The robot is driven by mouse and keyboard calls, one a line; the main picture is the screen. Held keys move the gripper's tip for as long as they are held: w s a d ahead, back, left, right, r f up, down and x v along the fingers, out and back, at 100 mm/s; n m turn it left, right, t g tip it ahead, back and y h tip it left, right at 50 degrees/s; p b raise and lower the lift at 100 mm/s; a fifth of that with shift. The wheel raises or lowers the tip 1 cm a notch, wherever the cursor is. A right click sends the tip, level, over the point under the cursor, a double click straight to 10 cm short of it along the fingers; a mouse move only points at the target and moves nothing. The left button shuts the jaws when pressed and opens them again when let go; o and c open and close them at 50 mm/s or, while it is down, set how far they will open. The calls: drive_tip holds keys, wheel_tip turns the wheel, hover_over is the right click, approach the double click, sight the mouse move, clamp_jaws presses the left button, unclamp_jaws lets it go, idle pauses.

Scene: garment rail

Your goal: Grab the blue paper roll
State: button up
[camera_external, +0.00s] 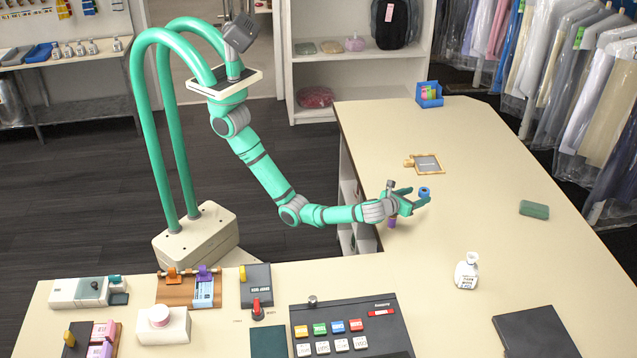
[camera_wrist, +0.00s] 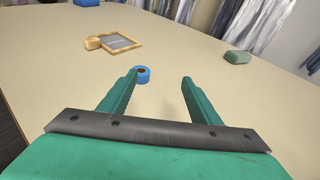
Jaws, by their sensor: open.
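The blue paper roll (camera_external: 424,191) shows at the tips of my gripper in the external view. In the wrist view the roll (camera_wrist: 142,74) is a small blue ring with a dark centre, lying on the tan counter (camera_wrist: 195,63). My gripper (camera_external: 418,196) is green and open, with nothing between its fingers. In the wrist view my gripper (camera_wrist: 158,80) has its fingers wide apart, and the roll appears beyond them, nearer the left fingertip. I cannot tell the exact gap between the roll and the fingertips.
A wood-framed slate (camera_external: 427,164) lies beyond the roll. A green block (camera_external: 534,209) and a white bottle (camera_external: 466,271) stand to the right. A blue box (camera_external: 429,94) is at the far end. A keypad machine (camera_external: 350,326) sits in front. The counter's middle is mostly clear.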

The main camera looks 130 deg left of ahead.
sight(424, 191)
drive_tip(key=shift+n+g+h, duration=0.4)
drive_tip(key=shift+g+h, duration=0.1)
drive_tip(key=shift+g, duration=0.4)
drive_tip(key=s+a+f, duration=0.2)
drive_tip(key=shift+s+a+f, duration=0.3)
drive_tip(key=shift+a+f, duration=0.05)
drive_tip(key=shift+f, duration=0.05)
drive_tip(key=x, duration=0.4)
drive_tip(key=shift+a+f, duration=0.1)
drive_tip(key=shift+a, duration=0.1)
drive_tip(key=shift+r+x, duration=0.2)
drive_tip(key=shift+x, duration=2.75)
drive_tip(key=shift+w+a, duration=0.1)
drive_tip(key=c, duration=1.1)
